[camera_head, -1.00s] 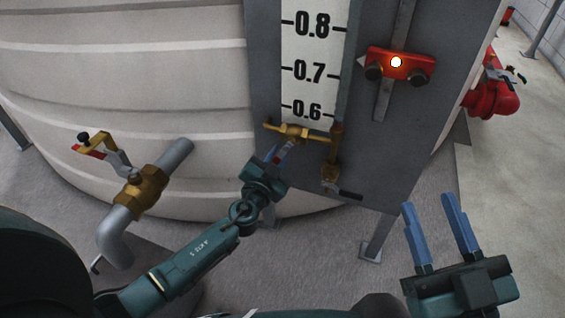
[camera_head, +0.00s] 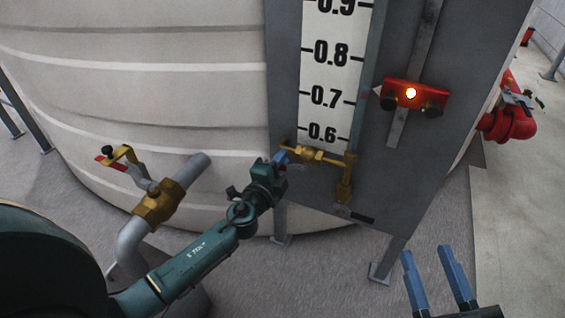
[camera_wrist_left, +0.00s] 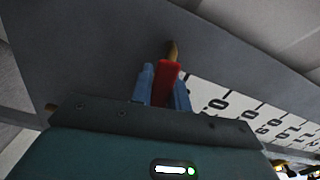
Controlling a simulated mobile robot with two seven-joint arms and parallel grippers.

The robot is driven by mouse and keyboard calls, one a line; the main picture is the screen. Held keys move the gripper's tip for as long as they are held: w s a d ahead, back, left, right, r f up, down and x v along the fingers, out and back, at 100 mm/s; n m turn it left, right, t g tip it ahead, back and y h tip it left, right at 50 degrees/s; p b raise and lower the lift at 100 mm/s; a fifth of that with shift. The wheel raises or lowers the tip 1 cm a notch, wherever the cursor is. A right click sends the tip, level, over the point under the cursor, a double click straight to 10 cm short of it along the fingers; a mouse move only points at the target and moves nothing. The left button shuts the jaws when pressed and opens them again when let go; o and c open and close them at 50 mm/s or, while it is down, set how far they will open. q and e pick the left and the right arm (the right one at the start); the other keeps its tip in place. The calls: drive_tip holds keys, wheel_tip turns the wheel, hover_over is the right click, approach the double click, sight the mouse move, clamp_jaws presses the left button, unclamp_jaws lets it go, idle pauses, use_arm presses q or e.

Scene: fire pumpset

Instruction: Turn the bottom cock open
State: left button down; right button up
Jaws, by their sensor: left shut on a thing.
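The brass bottom cock (camera_head: 313,154) sits at the lower end of the gauge scale, with brass pipework running right and down from it. My left gripper (camera_head: 283,157) is at the left of the cock, level with it. In the left wrist view the cock's red handle (camera_wrist_left: 167,82) stands between the blue fingers of my left gripper (camera_wrist_left: 168,88), which are shut on it. In the head view the fingers mostly hide the handle. My right gripper (camera_head: 432,278) is at the bottom right, blue fingers apart, empty, away from the cock.
A small valve with a dark lever (camera_head: 355,214) hangs below the brass pipework. A larger brass valve (camera_head: 158,203) on a grey pipe stands left of my left arm.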

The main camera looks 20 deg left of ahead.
use_arm(q)
drive_tip(key=shift+r+m+p, duration=0.35)
drive_tip(key=shift+r+m, duration=0.3)
drive_tip(key=shift+m, duration=0.25)
drive_tip(key=shift+w, duration=0.1)
drive_tip(key=c, duration=1.3)
unclamp_jaws()
drive_tip(key=shift+c, duration=0.2)
drive_tip(key=shift+f, duration=0.1)
drive_tip(key=s, duration=1.3)
drive_tip(key=shift+s+a, duration=0.15)
drive_tip(key=shift+a, duration=0.1)
